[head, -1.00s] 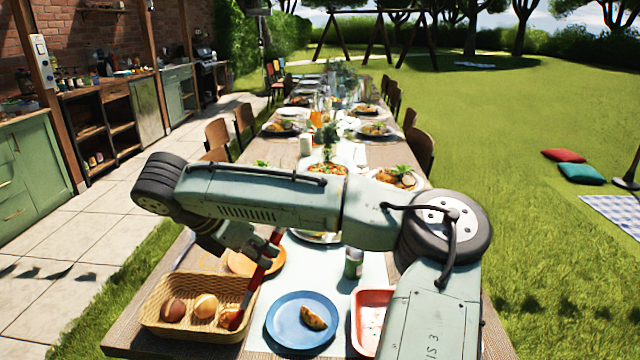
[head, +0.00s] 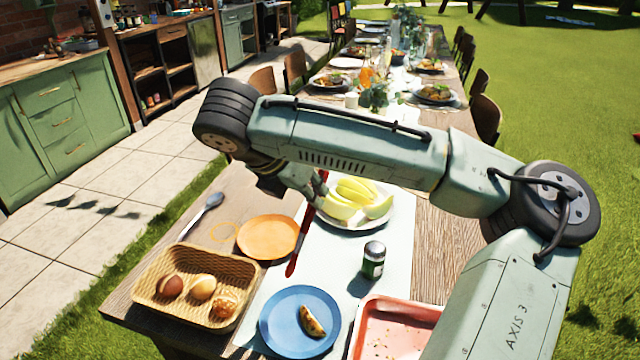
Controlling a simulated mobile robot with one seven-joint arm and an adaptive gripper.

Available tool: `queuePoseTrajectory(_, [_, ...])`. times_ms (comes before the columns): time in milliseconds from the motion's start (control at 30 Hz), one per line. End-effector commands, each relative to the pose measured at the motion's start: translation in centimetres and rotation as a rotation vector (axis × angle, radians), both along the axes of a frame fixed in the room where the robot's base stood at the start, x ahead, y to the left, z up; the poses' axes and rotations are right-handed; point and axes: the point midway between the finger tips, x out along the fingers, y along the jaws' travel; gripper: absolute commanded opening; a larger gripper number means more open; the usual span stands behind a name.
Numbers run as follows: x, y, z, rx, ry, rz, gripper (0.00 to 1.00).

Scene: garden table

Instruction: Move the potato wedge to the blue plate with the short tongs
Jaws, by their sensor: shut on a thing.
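The potato wedge (head: 313,321) lies on the blue plate (head: 277,338) at the front of the table. My gripper (head: 318,190) is beyond the plates, beside the white plate of pale melon-like slices. It is shut on the red short tongs (head: 292,262), which slant down over the pale runner just right of the orange plate. My arm partly hides the gripper and the tongs' upper end. I cannot tell whether their lower tip touches the runner.
A wicker basket (head: 153,294) with three breads stands at front left. An orange plate (head: 268,237), a spoon (head: 205,212), a jar (head: 373,260), a red tray (head: 428,313) and a white plate (head: 372,222) with slices stand around. Bare runner lies between the orange plate and the jar.

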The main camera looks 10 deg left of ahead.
Motion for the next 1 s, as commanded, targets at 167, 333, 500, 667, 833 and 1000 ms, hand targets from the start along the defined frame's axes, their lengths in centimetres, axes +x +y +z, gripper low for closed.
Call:
queuePoseTrajectory(167, [0.0,0.0,0.0,0.001,0.0,-0.001,0.0])
queuePoseTrajectory(333, [0.0,0.0,-0.2,0.0,0.0,-0.001,0.0])
queuePoseTrajectory(500, [0.0,0.0,-1.4,0.001,0.0,-0.001,0.0])
queuePoseTrajectory(667, [0.0,0.0,-3.3,-0.002,0.0,-0.001,0.0])
queuePoseTrajectory(833, [0.0,-0.1,-5.3,-0.002,0.002,-0.002,0.0])
queuePoseTrajectory(1000, [0.0,0.0,-7.2,-0.001,0.001,-0.001,0.0])
